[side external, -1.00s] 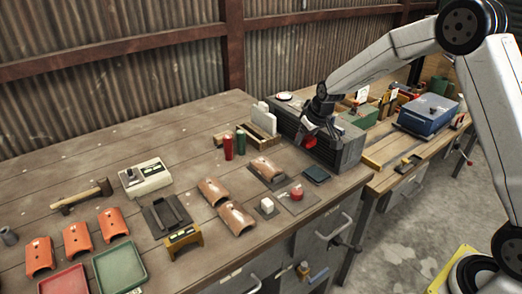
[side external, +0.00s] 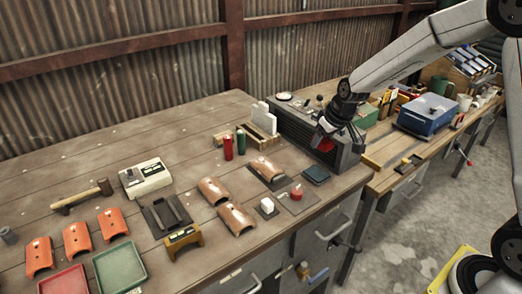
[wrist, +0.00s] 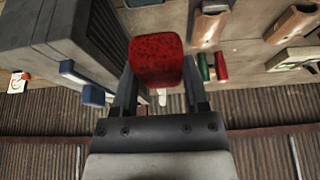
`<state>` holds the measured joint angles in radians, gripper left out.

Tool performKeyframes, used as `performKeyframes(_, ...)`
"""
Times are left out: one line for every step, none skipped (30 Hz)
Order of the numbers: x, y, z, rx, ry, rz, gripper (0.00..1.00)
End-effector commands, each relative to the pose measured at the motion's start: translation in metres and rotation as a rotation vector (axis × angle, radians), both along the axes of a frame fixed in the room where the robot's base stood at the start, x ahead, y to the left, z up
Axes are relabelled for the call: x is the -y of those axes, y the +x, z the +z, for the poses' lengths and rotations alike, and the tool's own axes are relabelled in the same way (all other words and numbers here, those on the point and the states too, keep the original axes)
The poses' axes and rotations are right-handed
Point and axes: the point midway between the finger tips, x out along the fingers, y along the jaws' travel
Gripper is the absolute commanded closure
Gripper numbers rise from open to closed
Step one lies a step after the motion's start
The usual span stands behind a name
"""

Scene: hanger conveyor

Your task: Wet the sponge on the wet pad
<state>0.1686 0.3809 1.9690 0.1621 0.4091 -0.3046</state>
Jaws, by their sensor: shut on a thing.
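My gripper (wrist: 158,72) is shut on a red speckled block, which looks like the sponge (wrist: 157,58). In the side external view, my gripper (side external: 331,128) holds the red sponge (side external: 325,144) in front of the grey ribbed machine, above the bench. Its distance from the machine is hard to tell. A small dark blue square pad (side external: 316,174), possibly the wet pad, lies on the bench near its right edge, below the sponge in the picture and apart from it.
The grey ribbed machine (side external: 296,134) stands close behind my gripper. Red and green cylinders (side external: 228,146) stand left. A blue box (side external: 427,115) sits on the right bench.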

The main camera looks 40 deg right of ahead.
Motion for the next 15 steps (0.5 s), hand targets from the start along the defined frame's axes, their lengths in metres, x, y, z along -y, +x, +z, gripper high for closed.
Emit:
performKeyframes(0.0, 0.0002, 0.0001, 0.0, 0.0, 0.0, 0.98)
performKeyframes(0.0, 0.0002, 0.0001, 0.0, 0.0, 0.0, 0.98)
performKeyframes(0.0, 0.0003, 0.0001, 0.0, 0.0, 0.0, 0.98)
performKeyframes(0.0, 0.0003, 0.0001, 0.0, 0.0, 0.0, 0.98)
performKeyframes(0.0, 0.0003, 0.0001, 0.0, 0.0, 0.0, 0.98)
performKeyframes(0.0, 0.0003, 0.0001, 0.0, 0.0, 0.0, 0.98)
performKeyframes(0.0, 0.0003, 0.0001, 0.0, 0.0, 0.0, 0.98)
performKeyframes(0.0, 0.0004, 0.0002, 0.0, 0.0, 0.0, 0.98)
performKeyframes(0.0, 0.0004, 0.0002, 0.0, 0.0, 0.0, 0.52)
performKeyframes(0.0, 0.0004, 0.0002, 0.0, 0.0, 0.0, 0.61)
performKeyframes(0.0, 0.0004, 0.0002, 0.0, 0.0, 0.0, 0.71)
performKeyframes(0.0, 0.0004, 0.0002, 0.0, 0.0, 0.0, 0.84)
performKeyframes(0.0, 0.0004, 0.0002, 0.0, 0.0, 0.0, 0.89)
performKeyframes(0.0, 0.0004, 0.0001, 0.0, 0.0, 0.0, 0.89)
performKeyframes(0.0002, 0.0005, -0.0002, 0.0, 0.0, 0.0, 0.89)
